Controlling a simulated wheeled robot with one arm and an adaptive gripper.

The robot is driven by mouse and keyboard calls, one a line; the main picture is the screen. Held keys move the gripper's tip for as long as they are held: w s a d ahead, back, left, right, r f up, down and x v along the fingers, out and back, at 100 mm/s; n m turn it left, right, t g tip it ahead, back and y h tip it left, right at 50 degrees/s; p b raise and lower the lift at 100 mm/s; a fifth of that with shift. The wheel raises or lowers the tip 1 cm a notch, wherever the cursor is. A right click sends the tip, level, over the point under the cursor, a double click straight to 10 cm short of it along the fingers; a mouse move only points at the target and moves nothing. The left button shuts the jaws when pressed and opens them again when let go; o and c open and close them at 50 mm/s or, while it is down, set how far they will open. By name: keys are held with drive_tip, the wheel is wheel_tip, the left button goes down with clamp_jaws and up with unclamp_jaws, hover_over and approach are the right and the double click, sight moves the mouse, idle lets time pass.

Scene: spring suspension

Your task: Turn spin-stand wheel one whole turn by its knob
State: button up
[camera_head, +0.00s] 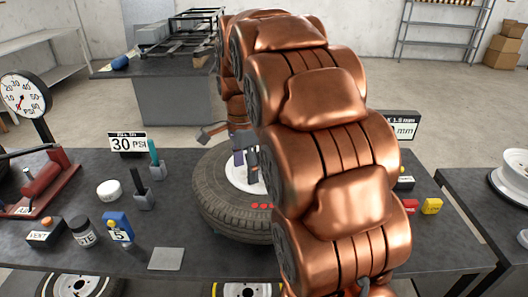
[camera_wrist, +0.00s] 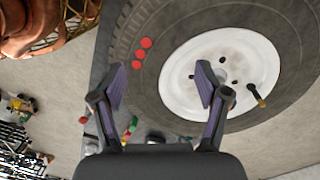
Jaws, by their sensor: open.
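The wheel has a dark tyre (camera_head: 225,205) and a white rim (camera_head: 240,175), and lies flat at the middle of the dark table. My copper-coloured arm covers its right part in the head view. In the wrist view the white rim (camera_wrist: 215,55) fills the upper right, with red dots on the tyre (camera_wrist: 155,85). A small dark knob on a pin (camera_wrist: 257,97) stands near the rim's edge, right of my fingers. My gripper (camera_wrist: 160,80) is open, with nothing between its fingers. In the head view my gripper (camera_head: 246,158) is over the rim, apart from the knob.
A yellow block (camera_head: 431,206) lies to the right. A grey plate (camera_head: 166,259) lies in front.

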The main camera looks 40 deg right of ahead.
drive_tip(key=w+d+m, duration=0.2)
drive_tip(key=d+m, duration=0.1)
drive_tip(key=w+d+m+p, duration=0.1)
drive_tip(key=w+d+m, duration=0.2)
drive_tip(key=d, duration=0.1)
drive_tip(key=w+d+r+m, duration=0.1)
drive_tip(key=w+d+m, duration=0.2)
drive_tip(key=d, duration=0.1)
drive_tip(key=shift+w+d+t, duration=0.2)
drive_tip(key=shift+d+t, duration=0.05)
drive_tip(key=shift+t, duration=0.05)
drive_tip(key=shift+w+d+m+p, duration=0.2)
drive_tip(key=shift+d+m+p, duration=0.1)
drive_tip(key=shift+d+m, duration=0.15)
drive_tip(key=p, duration=0.2)
hover_over(264, 173)
drive_tip(key=w, duration=0.1)
drive_tip(key=shift+w+d+f, duration=0.1)
drive_tip(key=shift+d+f, duration=0.1)
drive_tip(key=shift+f, duration=1.75)
drive_tip(key=shift+d+f, duration=0.2)
drive_tip(key=shift+f, duration=1.7)
clamp_jaws()
